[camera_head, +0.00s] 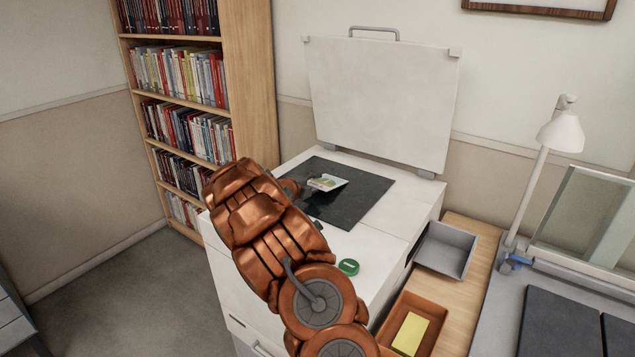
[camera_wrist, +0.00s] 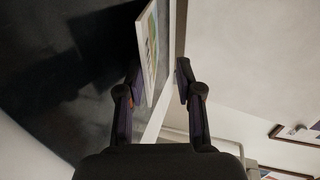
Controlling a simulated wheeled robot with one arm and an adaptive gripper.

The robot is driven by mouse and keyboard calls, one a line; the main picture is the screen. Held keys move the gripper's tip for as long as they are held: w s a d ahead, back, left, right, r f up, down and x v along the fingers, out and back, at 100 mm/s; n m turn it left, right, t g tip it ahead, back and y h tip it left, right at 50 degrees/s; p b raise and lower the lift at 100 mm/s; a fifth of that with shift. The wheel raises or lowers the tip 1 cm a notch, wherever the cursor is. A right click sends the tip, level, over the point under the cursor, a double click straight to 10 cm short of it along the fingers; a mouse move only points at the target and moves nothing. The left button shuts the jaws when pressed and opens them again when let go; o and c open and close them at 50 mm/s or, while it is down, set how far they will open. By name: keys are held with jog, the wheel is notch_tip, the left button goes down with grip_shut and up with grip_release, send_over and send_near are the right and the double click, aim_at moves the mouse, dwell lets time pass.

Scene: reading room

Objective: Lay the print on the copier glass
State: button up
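The print (camera_head: 327,182), a small white-edged sheet with a green and yellow picture, is at the copier glass (camera_head: 345,212), over its dark surface. In the wrist view the print (camera_wrist: 150,45) shows between my gripper's fingers (camera_wrist: 160,75), close to the left finger, with a clear gap to the right finger. My gripper is open. In the head view my copper arm hides most of it.
A green ring-shaped object (camera_head: 348,267) rests on the copier's front top. A grey tray (camera_head: 446,249) and a brown tray (camera_head: 413,325) with a yellow sheet stand right of the copier. A white lamp (camera_head: 545,155) stands further right; a bookcase (camera_head: 245,90) stands behind left.

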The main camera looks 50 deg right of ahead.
jog(key=v, duration=1)
jog(key=shift+a+r, duration=0.15)
jog(key=shift+a, duration=0.15)
jog(key=s+a+r+m+g+y, duration=0.2)
jog(key=s+a+r+m, duration=0.1)
jog(key=s+a+m, duration=0.45)
jog(key=s+a+r+m+g+y, duration=0.1)
jog(key=s+a+r+m+y, duration=0.1)
jog(key=s+a+m, duration=0.55)
jog(key=s+a+f+m+y, duration=0.1)
jog(key=s+a+m+y, duration=0.2)
jog(key=s+a+m, duration=0.3)
jog(key=s+a+f+m+y, duration=0.2)
jog(key=s+a+m+y, duration=0.2)
jog(key=a, duration=1)
jog(key=s+a+f+m+y, duration=0.2)
jog(key=s+a+m+y, duration=0.1)
jog(key=s+a+m, duration=0.5)
jog(key=a+m, duration=0.3)
jog(key=shift+s+m+y, duration=0.25)
jog(key=shift+m+y, duration=0.05)
jog(key=shift+d+f, duration=0.1)
